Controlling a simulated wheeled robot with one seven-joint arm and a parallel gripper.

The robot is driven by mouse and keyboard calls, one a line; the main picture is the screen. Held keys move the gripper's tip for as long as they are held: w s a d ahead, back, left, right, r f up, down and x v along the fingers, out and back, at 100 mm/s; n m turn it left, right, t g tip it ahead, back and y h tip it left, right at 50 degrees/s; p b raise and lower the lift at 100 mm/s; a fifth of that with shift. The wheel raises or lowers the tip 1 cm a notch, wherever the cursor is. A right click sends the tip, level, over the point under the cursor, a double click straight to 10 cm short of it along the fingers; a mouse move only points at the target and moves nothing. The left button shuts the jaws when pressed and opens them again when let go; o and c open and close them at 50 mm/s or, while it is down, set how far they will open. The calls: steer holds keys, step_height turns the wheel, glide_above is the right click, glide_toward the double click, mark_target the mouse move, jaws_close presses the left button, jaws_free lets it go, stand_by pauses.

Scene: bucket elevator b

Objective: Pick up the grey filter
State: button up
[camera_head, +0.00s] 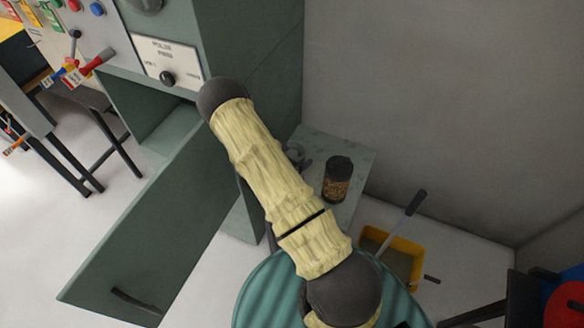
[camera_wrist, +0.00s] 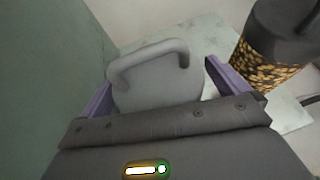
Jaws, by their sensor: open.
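The grey filter (camera_wrist: 158,85), a rounded grey body with a looped handle on top, is in the wrist view. It stands on a pale green-grey surface. My gripper (camera_wrist: 160,76) is open, with one purple finger on each side of the filter. I cannot tell whether either finger touches it. In the head view my arm reaches down over a low green stand (camera_head: 350,158). A small dark grey shape shows beside the arm there, and I cannot tell whether it is the filter or my gripper.
A black canister with a gold-patterned band (camera_head: 337,180) stands close to the right of the filter, also in the wrist view (camera_wrist: 265,55). A green cabinet with an open door (camera_head: 140,240) is on the left.

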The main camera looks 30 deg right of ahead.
steer(key=c, duration=1.6)
steer(key=shift+o, duration=0.2)
steer(key=shift+r, duration=0.1)
step_height(320, 180, up, 10)
steer(key=shift+f+b, duration=0.1)
steer(key=shift+b, duration=1.05)
